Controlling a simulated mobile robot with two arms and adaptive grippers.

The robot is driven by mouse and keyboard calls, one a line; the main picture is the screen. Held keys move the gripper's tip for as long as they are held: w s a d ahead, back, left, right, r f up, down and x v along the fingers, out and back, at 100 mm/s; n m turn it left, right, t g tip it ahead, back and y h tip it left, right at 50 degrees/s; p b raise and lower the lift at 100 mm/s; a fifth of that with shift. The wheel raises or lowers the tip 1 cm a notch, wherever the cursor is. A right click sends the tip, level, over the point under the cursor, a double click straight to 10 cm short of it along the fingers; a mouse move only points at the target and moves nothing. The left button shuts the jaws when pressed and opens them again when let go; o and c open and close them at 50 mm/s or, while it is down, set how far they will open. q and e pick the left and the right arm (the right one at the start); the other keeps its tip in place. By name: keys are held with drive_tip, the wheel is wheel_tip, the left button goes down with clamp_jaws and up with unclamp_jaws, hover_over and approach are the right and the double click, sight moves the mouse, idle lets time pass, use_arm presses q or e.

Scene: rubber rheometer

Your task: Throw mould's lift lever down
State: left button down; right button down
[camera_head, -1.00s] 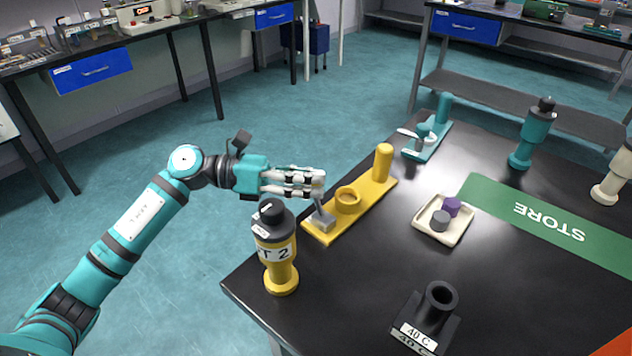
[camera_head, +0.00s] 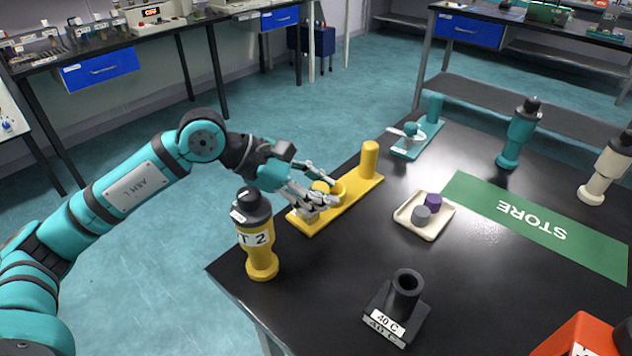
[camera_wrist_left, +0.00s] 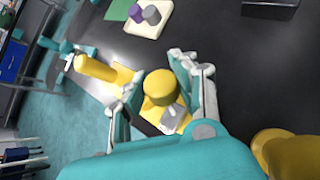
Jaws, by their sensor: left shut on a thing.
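The yellow mould base (camera_head: 355,199) lies along the left edge of the black table, with an upright yellow post (camera_head: 369,160) at its far end. A grey bracket (camera_head: 306,214) sits at its near end. My left gripper (camera_head: 326,188) is low over the near half of the base, its fingers shut on the yellow knob (camera_head: 320,187) of the lift lever. In the left wrist view the knob (camera_wrist_left: 160,86) sits between the two fingers. The fingers hide most of the lever's shaft and part of the base's ring. My right gripper is not in view.
A yellow and black bottle-shaped tool marked T 2 (camera_head: 259,240) stands close in front of the mould. A cream tray (camera_head: 440,229) with grey and purple plugs, a black 40 C holder (camera_head: 385,318), a green STORE mat (camera_head: 590,250) and a teal mould (camera_head: 413,150) share the table.

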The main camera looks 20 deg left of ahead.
use_arm(q)
drive_tip(key=shift+s+d+f+m+y, duration=0.2)
drive_tip(key=shift+d+f+m+y, duration=0.15)
drive_tip(key=shift+y, duration=0.25)
drive_tip(key=shift+d, duration=0.15)
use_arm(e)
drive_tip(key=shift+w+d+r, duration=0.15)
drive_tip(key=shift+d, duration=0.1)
use_arm(q)
drive_tip(key=shift+s, duration=0.1)
drive_tip(key=c, duration=0.9)
unclamp_jaws()
drive_tip(key=shift+c, duration=0.2)
drive_tip(key=shift+r, duration=0.1)
wheel_tip(320, 180, up, 10)
drive_tip(key=shift+f, duration=0.1)
